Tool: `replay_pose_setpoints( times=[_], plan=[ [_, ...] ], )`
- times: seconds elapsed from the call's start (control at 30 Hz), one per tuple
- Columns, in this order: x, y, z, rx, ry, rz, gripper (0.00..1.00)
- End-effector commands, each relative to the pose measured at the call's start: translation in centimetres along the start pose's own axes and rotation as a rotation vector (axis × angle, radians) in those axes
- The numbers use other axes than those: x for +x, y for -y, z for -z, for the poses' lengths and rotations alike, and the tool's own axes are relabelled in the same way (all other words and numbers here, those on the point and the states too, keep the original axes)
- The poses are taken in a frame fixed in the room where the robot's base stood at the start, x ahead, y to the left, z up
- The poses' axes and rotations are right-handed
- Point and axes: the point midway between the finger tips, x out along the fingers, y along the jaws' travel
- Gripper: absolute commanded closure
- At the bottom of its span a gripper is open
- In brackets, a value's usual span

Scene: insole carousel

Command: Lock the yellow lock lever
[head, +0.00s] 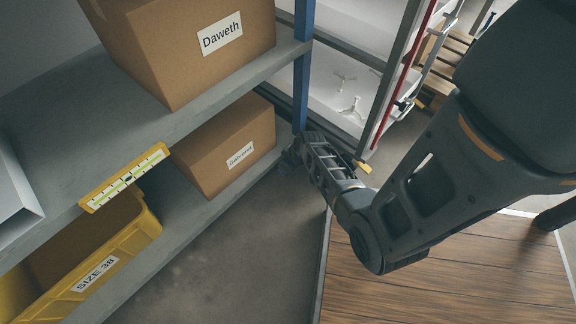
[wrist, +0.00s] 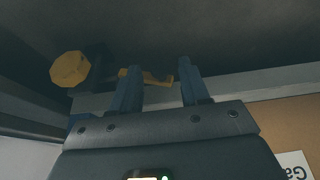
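In the wrist view a small yellow lever (wrist: 152,78) shows between the two dark fingers of my gripper (wrist: 160,72). The fingers stand apart with the lever in the gap. The lever's left end passes by the left finger; I cannot tell whether they touch. A yellow faceted knob (wrist: 70,69) sits on a dark mount to the left of the fingers. In the head view my gripper (head: 294,152) is low beside the blue shelf post, and the lever cannot be made out there. A small yellow piece (head: 362,166) shows at the foot of the grey and red frame.
A blue post (head: 302,75) and grey shelves (head: 180,122) stand close to my gripper. Cardboard boxes (head: 225,150) and a yellow bin (head: 145,225) sit on the shelves. A red-edged frame (head: 388,110) stands behind my arm. The floor (head: 250,260) in front is clear.

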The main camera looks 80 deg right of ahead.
Motion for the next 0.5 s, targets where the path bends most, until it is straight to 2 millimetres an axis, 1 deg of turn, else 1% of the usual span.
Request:
replay_pose_setpoints(
  times=[0.03,0.07,0.43,0.5],
  plan=[
    [0.00,0.01,-0.01,0.000,0.000,0.000,0.60],
    [-0.01,0.01,0.00,0.000,0.000,0.000,0.63],
    [-0.01,0.01,-0.01,0.000,0.000,0.000,0.98],
    [-0.01,0.01,-0.01,0.000,0.000,0.000,1.00]
  ],
)
